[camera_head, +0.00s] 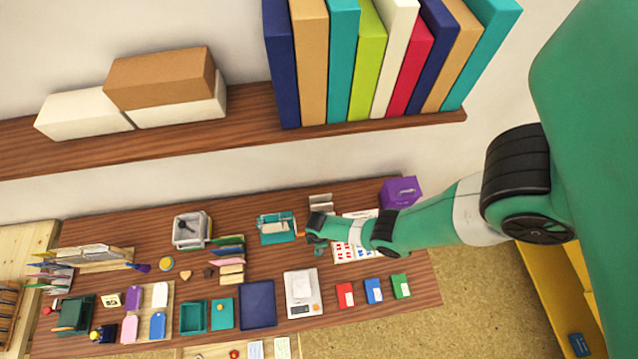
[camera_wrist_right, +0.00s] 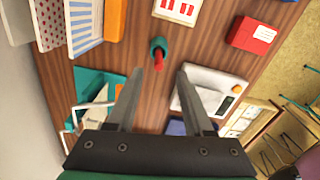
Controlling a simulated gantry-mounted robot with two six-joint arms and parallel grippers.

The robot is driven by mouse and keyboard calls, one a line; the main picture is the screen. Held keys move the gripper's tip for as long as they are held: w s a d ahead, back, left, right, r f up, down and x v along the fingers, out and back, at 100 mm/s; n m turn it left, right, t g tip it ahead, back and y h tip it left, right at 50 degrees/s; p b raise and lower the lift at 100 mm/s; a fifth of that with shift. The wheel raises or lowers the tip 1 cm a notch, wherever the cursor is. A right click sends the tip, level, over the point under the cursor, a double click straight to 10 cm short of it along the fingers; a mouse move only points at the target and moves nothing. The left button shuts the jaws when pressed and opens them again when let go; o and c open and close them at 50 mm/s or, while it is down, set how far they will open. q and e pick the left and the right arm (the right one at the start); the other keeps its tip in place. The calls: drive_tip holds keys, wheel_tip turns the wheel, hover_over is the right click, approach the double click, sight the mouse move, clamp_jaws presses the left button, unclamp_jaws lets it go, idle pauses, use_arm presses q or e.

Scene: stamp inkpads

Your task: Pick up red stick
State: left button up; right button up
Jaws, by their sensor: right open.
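The red stick (camera_wrist_right: 158,63) shows in the right wrist view, with one end at the small teal holder (camera_wrist_right: 158,44); I cannot tell how deep it sits. My right gripper (camera_wrist_right: 159,73) is open and empty, its two fingers pointing toward the stick, one on each side in the picture. I cannot tell the remaining distance. In the head view my right arm reaches in from the right and its gripper (camera_head: 316,232) is over the table's right half. A small teal item (camera_head: 319,251), likely the holder, peeks out below it; the stick itself is not clear there. My left gripper is not in view.
A white scale (camera_head: 303,310) and red (camera_head: 345,295), blue (camera_head: 374,290) and green (camera_head: 400,286) boxes lie in front. A teal device (camera_head: 275,229) and purple box (camera_head: 401,191) stand behind. A book shelf (camera_head: 240,122) overhangs the back.

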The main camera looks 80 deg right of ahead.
wheel_tip(320, 180, down, 8)
drive_tip(key=b, duration=0.7)
drive_tip(key=shift+s+d+f, duration=0.1)
drive_tip(key=shift+d+f, duration=0.05)
drive_tip(key=shift+f, duration=0.1)
drive_tip(key=shift+r, duration=0.15)
clamp_jaws()
